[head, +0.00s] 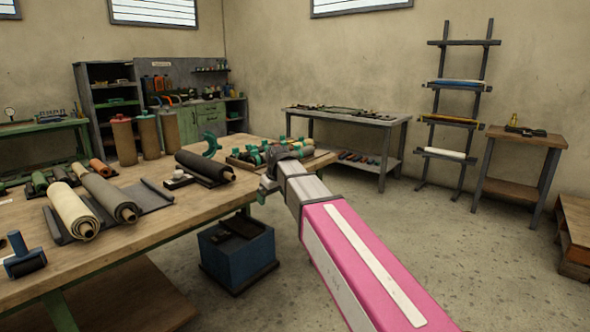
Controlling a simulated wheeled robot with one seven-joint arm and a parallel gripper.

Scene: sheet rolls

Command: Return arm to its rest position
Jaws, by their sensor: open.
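My arm, pink with a pale stripe, reaches from the bottom right of the head view toward the right end of the wooden workbench (150,225). My gripper (268,186) is at its far end, by the bench's right edge, small and partly hidden by the arm's own grey wrist. It is open, and I see nothing held in it. A tray (234,160) of green-handled tools lies on the bench just beyond the wrist. A dark roll (205,167) lies to the left of it.
A cream roll (72,210) and a grey roll (108,197) lie on a dark sheet on the bench. A blue bin (238,262) stands on the floor below. A side table (345,115), a rack (458,100) and a small stand (520,140) are behind.

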